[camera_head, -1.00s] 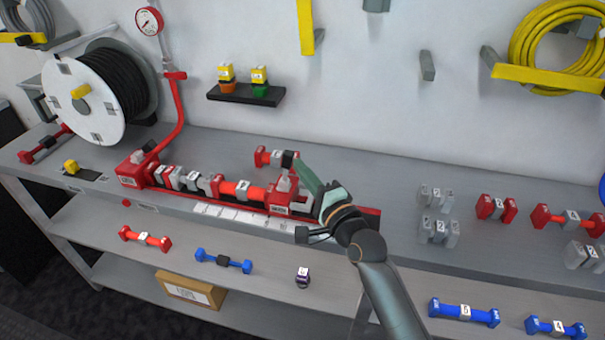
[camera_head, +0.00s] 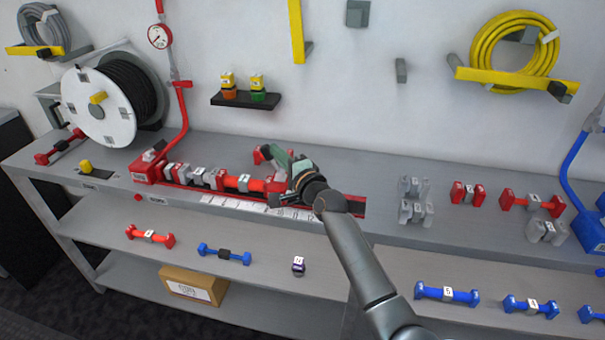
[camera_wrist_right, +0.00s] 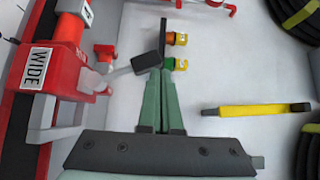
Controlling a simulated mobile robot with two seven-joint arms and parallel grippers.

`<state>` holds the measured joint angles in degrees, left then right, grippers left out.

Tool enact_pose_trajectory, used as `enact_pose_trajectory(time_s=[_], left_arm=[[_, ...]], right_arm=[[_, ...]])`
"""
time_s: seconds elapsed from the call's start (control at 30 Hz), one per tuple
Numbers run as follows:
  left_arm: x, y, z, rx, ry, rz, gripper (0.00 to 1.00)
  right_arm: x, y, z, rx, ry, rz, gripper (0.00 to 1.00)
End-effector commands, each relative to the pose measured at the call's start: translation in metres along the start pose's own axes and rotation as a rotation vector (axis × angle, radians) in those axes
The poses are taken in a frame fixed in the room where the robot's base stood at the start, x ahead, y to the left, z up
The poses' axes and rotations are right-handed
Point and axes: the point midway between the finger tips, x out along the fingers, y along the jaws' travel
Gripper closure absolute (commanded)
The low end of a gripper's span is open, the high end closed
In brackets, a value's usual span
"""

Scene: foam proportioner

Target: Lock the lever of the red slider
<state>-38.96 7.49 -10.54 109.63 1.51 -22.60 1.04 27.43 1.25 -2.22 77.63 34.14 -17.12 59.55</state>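The red slider sits on the rail of the red fixture and is largely hidden behind my right gripper (camera_head: 285,163) in the head view. In the right wrist view the red slider (camera_wrist_right: 62,85) shows at the left with a "WIDE" label. A grey lever (camera_wrist_right: 122,71) with a black grip end sticks out from it toward my fingertips. My right gripper's green fingers (camera_wrist_right: 160,80) lie close together and look shut, with nothing seen between them. The black grip overlaps the left fingertip in the picture; I cannot tell whether they touch. My left gripper is not in view.
The red end block (camera_head: 148,168) of the fixture stands at the left of the rail. Grey and red pieces sit along the rail. A black wall shelf (camera_head: 245,100) holds two small yellow-topped items. More red and grey parts stand at the right of the bench (camera_head: 380,185).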

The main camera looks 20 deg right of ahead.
Motion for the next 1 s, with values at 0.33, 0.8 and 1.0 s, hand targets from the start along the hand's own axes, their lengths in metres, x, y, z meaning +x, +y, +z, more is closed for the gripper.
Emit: enact_pose_trajectory(time_s=[0.33, 0.8, 1.0], left_arm=[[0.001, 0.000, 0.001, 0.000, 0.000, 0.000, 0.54], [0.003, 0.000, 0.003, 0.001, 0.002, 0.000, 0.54], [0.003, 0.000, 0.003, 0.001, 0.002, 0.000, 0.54]], right_arm=[[0.022, 0.003, 0.016, 0.002, -0.002, 0.000, 1.00], [0.032, 0.009, 0.026, 0.001, -0.001, 0.000, 1.00], [0.033, 0.009, 0.026, 0.001, -0.001, 0.001, 1.00]])
